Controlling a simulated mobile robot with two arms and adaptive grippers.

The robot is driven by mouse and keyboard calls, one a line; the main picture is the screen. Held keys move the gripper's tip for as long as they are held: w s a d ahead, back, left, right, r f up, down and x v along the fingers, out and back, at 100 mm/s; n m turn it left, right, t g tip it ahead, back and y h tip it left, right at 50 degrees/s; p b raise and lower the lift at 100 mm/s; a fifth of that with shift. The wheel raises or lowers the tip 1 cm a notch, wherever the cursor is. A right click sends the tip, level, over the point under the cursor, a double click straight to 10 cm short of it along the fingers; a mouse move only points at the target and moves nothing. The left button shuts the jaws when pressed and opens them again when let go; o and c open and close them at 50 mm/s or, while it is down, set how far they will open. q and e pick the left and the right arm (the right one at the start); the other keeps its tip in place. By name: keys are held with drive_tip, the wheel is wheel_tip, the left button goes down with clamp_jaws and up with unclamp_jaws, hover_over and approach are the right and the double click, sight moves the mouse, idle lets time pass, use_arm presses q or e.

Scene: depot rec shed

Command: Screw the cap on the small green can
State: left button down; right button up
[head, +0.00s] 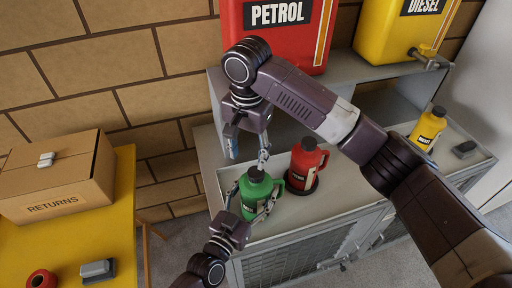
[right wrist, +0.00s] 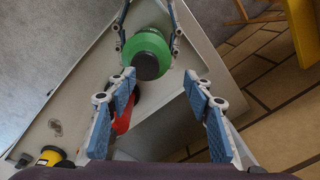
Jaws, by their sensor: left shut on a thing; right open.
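The small green can (head: 258,198) stands at the left end of the grey bench, with a dark cap (head: 256,173) on its top. I cannot tell how tight the cap sits. My left gripper (head: 252,204) is shut on the can, a finger on each side of it. My right gripper (head: 248,158) is open and empty just above the cap, pointing down. In the right wrist view the can (right wrist: 150,44) and cap (right wrist: 145,66) show beyond the blue-padded fingertips of my right gripper (right wrist: 160,76). The cap is apart from those pads.
A red can (head: 304,168) stands close right of the green can on the grey bench (head: 345,200). A yellow can (head: 428,128) is further right. Large PETROL (head: 270,45) and DIESEL (head: 395,40) containers stand behind. A yellow table (head: 125,215) with a RETURNS box (head: 60,180) is left.

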sight(256, 172)
drive_tip(key=n, duration=0.4)
drive_tip(key=r+n, duration=0.1)
drive_tip(key=n, duration=0.1)
drive_tip(key=shift+d, duration=0.2)
drive_tip(key=n, duration=0.6)
drive_tip(key=shift+s+d+r, duration=0.1)
drive_tip(key=shift+d+r, duration=0.15)
drive_tip(key=shift+r, duration=0.05)
drive_tip(key=n, duration=0.6)
drive_tip(key=shift+s+d+r, duration=0.1)
drive_tip(key=shift+d+r, duration=0.25)
drive_tip(key=n, duration=0.4)
drive_tip(key=shift+s+d+r+g, duration=0.1)
drive_tip(key=shift+d+r+g, duration=0.1)
drive_tip(key=shift+d+g, duration=0.1)
drive_tip(key=shift+f, duration=4)
